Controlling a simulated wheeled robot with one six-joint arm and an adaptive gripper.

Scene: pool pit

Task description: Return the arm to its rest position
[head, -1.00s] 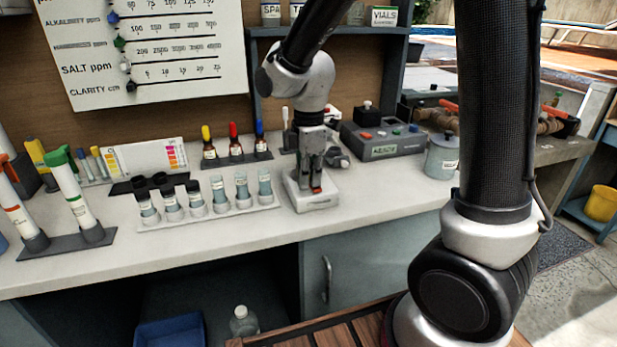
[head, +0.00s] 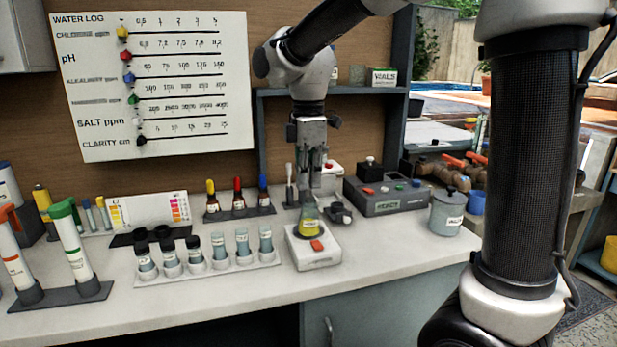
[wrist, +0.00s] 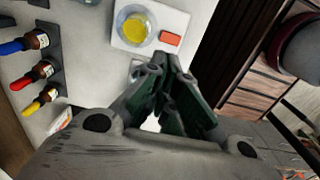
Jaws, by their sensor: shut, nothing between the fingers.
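My gripper (head: 314,182) hangs pointing down from my arm in the head view, above the white device at the counter's front. Its fingers are shut and empty; in the wrist view the closed fingers (wrist: 172,68) meet near the middle. A small flask with yellow liquid (head: 309,227) stands upright on the white device (head: 318,262), just below the fingertips in the head view. The flask (wrist: 135,28) and the device's red button (wrist: 171,39) also show in the wrist view, apart from the fingers.
Capped vials (head: 218,250) stand in a rack to the left. Dropper bottles (head: 238,199) stand behind them. A grey control box (head: 385,199) and a lidded pot (head: 446,213) are to the right. A blue shelf frame (head: 330,90) stands behind my gripper.

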